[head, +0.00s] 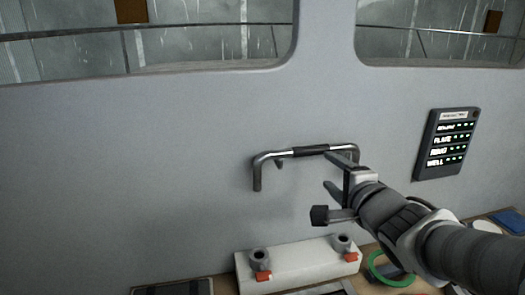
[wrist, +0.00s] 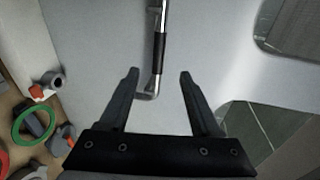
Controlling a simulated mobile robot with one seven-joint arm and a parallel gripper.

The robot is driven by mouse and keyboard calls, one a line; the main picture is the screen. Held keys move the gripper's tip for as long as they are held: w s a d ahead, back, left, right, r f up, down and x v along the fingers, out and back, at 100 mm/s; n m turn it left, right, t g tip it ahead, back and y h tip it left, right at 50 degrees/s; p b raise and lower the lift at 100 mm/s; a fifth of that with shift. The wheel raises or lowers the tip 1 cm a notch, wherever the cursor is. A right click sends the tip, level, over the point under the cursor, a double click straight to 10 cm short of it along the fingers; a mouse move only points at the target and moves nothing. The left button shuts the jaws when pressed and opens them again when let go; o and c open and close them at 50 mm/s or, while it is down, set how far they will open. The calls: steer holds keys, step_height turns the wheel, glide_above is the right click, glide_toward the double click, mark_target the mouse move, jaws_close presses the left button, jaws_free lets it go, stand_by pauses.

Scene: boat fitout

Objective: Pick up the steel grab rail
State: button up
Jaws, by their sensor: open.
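The steel grab rail (head: 278,154) is a bent bright bar with a black grip in its middle. It shows against the grey wall, above the white block; I cannot tell what holds it there. My gripper (head: 327,170) is open at the rail's right end, one finger overlapping that end in the head view and the other lower. In the wrist view the rail (wrist: 164,18) runs down from the top edge, and its bent near end lies between the two open fingers (wrist: 158,73). The fingers do not visibly grip it. My gripper partly hides the rail's right end in the head view.
A white block (head: 300,264) with two grey sockets and orange tabs sits below the rail. A green ring (head: 378,268) lies on the wooden bench near my arm. A dark panel with lit labels (head: 446,144) is on the wall at right. Windows are above.

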steer(key=w+p, duration=0.1)
steer(key=p, duration=0.2)
glide_toward(308, 153)
steer(key=x, duration=0.5)
steer(key=shift+w+a, duration=0.35)
steer(key=shift+w, duration=0.05)
steer(key=shift+d+p+x, duration=0.15)
steer(key=shift+p+x, duration=0.15)
steer(key=shift+x, duration=1)
steer(key=shift+d+p+x, duration=0.1)
steer(key=shift+p+x, duration=0.15)
steer(key=shift+x, duration=1)
jaws_close()
